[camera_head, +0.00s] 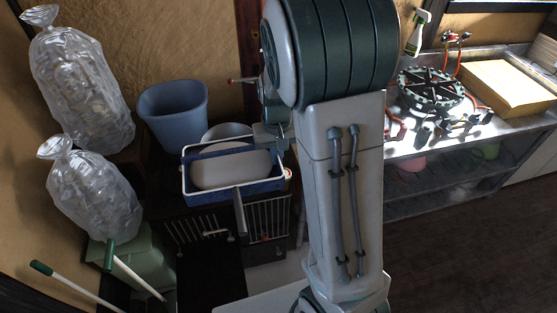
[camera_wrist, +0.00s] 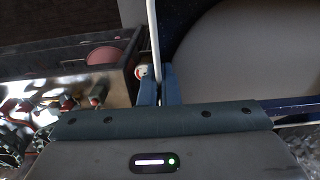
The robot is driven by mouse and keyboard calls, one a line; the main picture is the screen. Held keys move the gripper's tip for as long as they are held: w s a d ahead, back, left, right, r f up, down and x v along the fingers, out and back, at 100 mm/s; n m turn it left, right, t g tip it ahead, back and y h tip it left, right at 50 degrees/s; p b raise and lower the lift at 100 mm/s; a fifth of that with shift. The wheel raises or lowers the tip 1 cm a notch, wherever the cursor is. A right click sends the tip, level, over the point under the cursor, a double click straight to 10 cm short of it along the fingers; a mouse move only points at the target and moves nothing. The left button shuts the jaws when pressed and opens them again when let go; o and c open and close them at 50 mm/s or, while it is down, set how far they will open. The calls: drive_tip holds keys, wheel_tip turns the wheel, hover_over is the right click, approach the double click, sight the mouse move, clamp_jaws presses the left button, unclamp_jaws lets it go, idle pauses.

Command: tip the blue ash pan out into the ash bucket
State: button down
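The blue ash pan (camera_head: 188,187) is a rectangular tray with a white rim, roughly level over a black barred stove. A pale grey mass (camera_head: 232,170) fills much of it. My gripper (camera_head: 277,140) is at its right rim. In the wrist view, my gripper's fingers (camera_wrist: 158,86) are close together with the pan's thin pale rim between them; the pan's dark blue wall (camera_wrist: 185,22) and grey contents are to the right. A round grey bucket (camera_head: 226,131) stands just behind the pan, partly hidden by it. A taller blue bin (camera_head: 172,112) is at its left; which is the ash bucket is unclear.
The black stove (camera_head: 205,225) has a barred front below the pan. Clear plastic bags (camera_head: 85,85) stand at left, near a green box (camera_head: 140,262) and green-tipped handles. A metal bench (camera_head: 400,150) with a burner and board is at right. Dark floor is open at lower right.

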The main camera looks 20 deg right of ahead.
drive_tip(key=shift+w+d+p, duration=0.15)
drive_tip(key=shift+w+p, duration=0.05)
drive_tip(key=shift+w, duration=1.7)
drive_tip(key=shift+w+d+p, duration=0.15)
drive_tip(key=shift+w+p, duration=0.1)
drive_tip(key=shift+w, duration=1.6)
drive_tip(key=shift+w+d+p, duration=0.15)
drive_tip(key=shift+w+p, duration=0.05)
drive_tip(key=shift+w, duration=1.7)
drive_tip(key=shift+r, duration=0.15)
drive_tip(key=shift+r+g+p, duration=0.1)
drive_tip(key=shift+g+p, duration=0.3)
drive_tip(key=shift+p, duration=0.9)
drive_tip(key=shift+g+p, duration=0.5)
drive_tip(key=shift+p, duration=0.05)
drive_tip(key=shift+f, duration=0.2)
drive_tip(key=shift+r, duration=0.15)
drive_tip(key=shift+w+r+p, duration=0.3)
drive_tip(key=shift+r, duration=0.1)
